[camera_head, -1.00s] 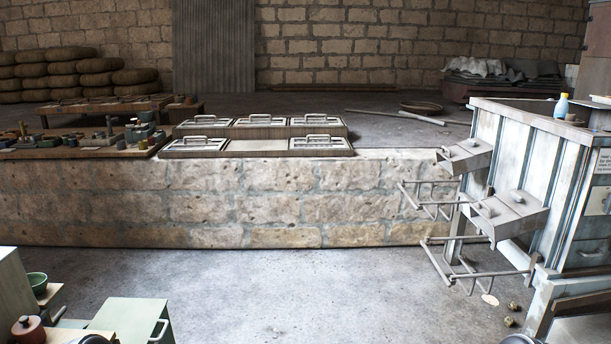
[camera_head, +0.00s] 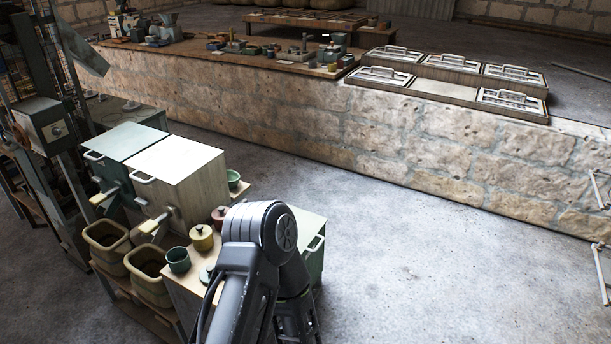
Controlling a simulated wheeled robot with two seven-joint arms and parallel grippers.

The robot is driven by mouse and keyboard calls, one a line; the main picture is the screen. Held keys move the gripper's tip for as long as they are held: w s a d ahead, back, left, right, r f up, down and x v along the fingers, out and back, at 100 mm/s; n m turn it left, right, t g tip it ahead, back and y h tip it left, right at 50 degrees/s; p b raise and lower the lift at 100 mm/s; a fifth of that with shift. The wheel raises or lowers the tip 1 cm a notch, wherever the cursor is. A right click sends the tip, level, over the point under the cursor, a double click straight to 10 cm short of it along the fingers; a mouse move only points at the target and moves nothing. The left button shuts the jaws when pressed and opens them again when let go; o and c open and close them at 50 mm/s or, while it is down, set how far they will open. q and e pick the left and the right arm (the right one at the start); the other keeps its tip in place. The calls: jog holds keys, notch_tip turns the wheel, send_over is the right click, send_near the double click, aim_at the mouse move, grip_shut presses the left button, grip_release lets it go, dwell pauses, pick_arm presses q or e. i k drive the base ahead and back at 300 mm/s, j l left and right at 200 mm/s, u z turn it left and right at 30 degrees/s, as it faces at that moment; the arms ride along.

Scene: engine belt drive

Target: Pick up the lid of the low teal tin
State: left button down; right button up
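A low teal round thing (camera_head: 207,272), which looks like the low teal tin with its lid, sits on a wooden bench top at the lower left of the head view. My arm partly hides it, and its lid cannot be made out clearly. A taller teal cup (camera_head: 178,260) stands just left of it. A yellow lidded pot (camera_head: 202,238) and a red pot (camera_head: 220,216) stand behind it. One of my dark grey arms rises from the bottom edge just right of the tin.
Two boxes, one teal (camera_head: 122,143) and one cream (camera_head: 175,170), stand behind the pots. Woven bins (camera_head: 148,272) stand at the left. A pale green cabinet (camera_head: 312,243) is right of my arm.

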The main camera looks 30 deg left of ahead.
aim_at(205, 273)
jog(key=u, duration=1.95)
